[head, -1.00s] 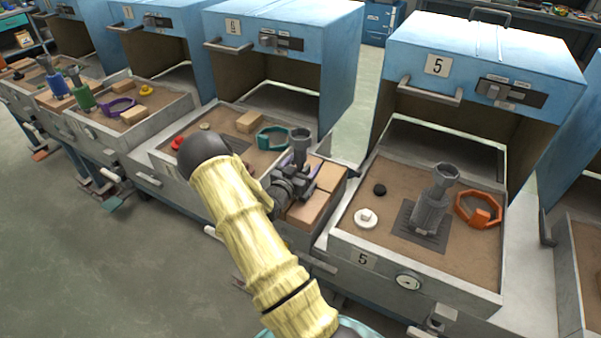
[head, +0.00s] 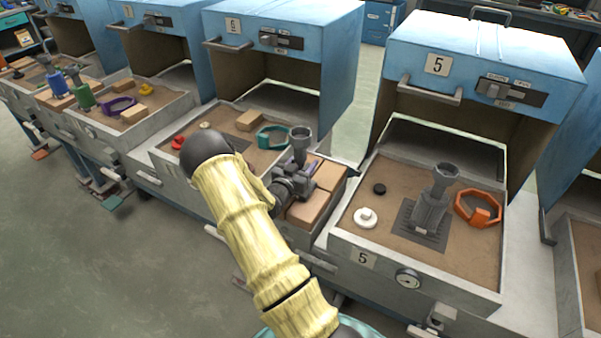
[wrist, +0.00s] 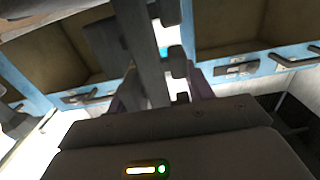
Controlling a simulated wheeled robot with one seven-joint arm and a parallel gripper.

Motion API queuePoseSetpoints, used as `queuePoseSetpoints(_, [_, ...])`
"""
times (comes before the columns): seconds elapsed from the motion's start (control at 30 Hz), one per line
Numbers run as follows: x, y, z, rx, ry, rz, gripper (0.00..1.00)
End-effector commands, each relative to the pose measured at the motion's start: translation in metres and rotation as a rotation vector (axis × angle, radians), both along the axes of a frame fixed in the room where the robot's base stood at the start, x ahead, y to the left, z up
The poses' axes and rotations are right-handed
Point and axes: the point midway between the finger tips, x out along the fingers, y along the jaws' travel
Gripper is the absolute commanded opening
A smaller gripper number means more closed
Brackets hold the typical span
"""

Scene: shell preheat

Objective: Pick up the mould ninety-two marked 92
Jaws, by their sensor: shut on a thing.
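My gripper (head: 288,190) is shut on a dark grey mould with a flared cup on top (head: 301,140). In the head view the mould stands upright over the bricks between two sand trays. My forearm and wrist hide part of its lower body, and I cannot tell whether its base touches the bricks. In the wrist view a grey upright part of it (wrist: 146,60) fills the middle, close to the camera. No number 92 is legible. A similar grey mould (head: 432,205) stands on a dark plate in the sand tray marked 5.
The tray marked 5 (head: 345,252) also holds an orange ring clamp (head: 478,208), a white knob (head: 366,218) and a black knob (head: 379,188). A teal clamp (head: 273,139) lies in the left tray. Blue ovens (head: 480,60) overhang the trays. The floor at left is clear.

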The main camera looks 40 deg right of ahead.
Motion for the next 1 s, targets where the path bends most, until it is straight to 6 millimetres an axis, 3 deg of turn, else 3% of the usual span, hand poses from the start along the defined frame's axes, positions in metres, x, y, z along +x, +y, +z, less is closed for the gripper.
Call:
queuePoseSetpoints(0.33, [0.001,0.000,0.013,-0.002,-0.005,0.000,0.15])
queuePoseSetpoints(0.8, [0.001,0.000,0.090,-0.001,-0.005,0.001,0.15])
queuePoseSetpoints(1.0, [0.000,0.000,0.102,-0.002,-0.002,0.000,0.15])
